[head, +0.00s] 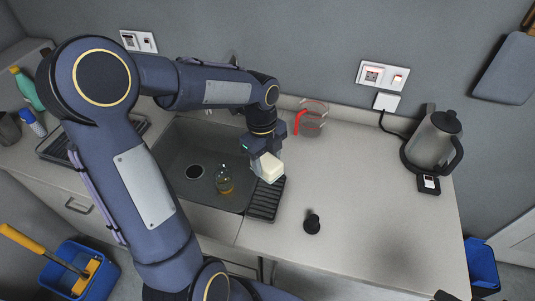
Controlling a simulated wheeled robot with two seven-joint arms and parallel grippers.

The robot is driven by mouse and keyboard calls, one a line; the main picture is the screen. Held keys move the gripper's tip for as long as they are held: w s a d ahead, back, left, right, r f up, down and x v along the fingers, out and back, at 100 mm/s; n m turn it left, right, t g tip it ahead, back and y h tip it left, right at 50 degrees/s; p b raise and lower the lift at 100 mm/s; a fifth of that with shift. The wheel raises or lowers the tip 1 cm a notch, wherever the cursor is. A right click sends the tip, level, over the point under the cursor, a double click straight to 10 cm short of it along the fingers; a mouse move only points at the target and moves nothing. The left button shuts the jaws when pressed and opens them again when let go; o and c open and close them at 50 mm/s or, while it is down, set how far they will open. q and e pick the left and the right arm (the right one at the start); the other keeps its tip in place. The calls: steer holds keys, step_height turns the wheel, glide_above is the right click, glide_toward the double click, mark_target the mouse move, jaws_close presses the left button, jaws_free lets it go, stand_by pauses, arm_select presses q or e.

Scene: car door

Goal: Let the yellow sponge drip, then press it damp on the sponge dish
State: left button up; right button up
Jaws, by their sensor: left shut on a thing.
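My left gripper (264,155) is shut on the pale yellow sponge (271,168) and points down near the right edge of the sink. The sponge is over the far end of a dark ribbed tray (264,201), which looks like the sponge dish, beside the sink basin. I cannot tell whether the sponge touches the tray. No drips can be made out. My right gripper is not in view.
The sink (206,152) holds a small bottle (224,182). A measuring jug (312,120) with a red handle stands behind. A black knob-like object (312,223) and a kettle (435,138) stand right. The counter between them is largely clear.

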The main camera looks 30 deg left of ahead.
arm_select(q)
steer(key=shift+f+b, duration=3.5)
steer(key=shift+f, duration=1.65)
steer(key=shift+f+b, duration=0.45)
steer(key=shift+f, duration=0.2)
steer(key=shift+s+a+f, duration=0.1)
steer(key=shift+s, duration=0.05)
steer(key=shift+p, duration=0.6)
stand_by(1.2)
